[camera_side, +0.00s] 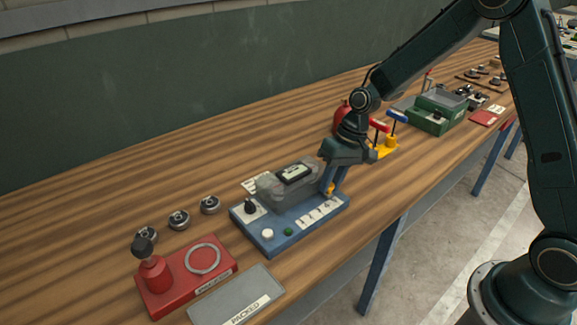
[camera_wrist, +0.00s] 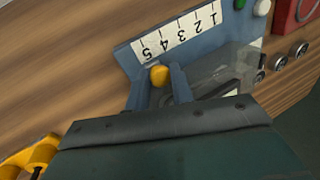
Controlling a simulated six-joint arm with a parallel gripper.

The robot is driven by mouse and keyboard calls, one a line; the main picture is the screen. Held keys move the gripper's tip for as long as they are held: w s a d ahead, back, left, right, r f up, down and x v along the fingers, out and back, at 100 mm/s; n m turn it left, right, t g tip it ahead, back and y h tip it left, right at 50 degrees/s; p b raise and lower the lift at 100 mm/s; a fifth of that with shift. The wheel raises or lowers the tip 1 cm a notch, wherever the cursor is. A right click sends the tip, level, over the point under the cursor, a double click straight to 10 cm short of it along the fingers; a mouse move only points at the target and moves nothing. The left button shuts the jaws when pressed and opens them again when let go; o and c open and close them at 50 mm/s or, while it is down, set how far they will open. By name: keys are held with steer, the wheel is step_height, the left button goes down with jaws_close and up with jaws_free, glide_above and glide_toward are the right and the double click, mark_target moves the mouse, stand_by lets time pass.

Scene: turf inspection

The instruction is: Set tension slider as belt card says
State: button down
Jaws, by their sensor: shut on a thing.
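The blue machine base (camera_side: 268,241) stands on the wooden bench in the side view. Its white number strip (camera_side: 316,213) reads 1 to 5 in the wrist view (camera_wrist: 180,36).
A clear cover (camera_side: 270,186) and a black dial (camera_side: 250,206) are on the base. A red fixture (camera_side: 188,285), a grey "PACKED" plate (camera_side: 235,300) and metal rollers (camera_side: 179,220) are to the left. A yellow stand (camera_side: 388,146) and green box (camera_side: 432,119) are behind right.

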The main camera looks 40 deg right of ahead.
steer(key=shift+d, duration=0.35)
steer(key=c, duration=1.5)
jaws_free()
steer(key=o, duration=0.3)
steer(key=shift+a, duration=0.1)
steer(key=shift+r, duration=0.15)
steer(key=v, duration=1.3)
steer(key=shift+r, duration=0.25)
steer(key=shift+s+r, duration=0.1)
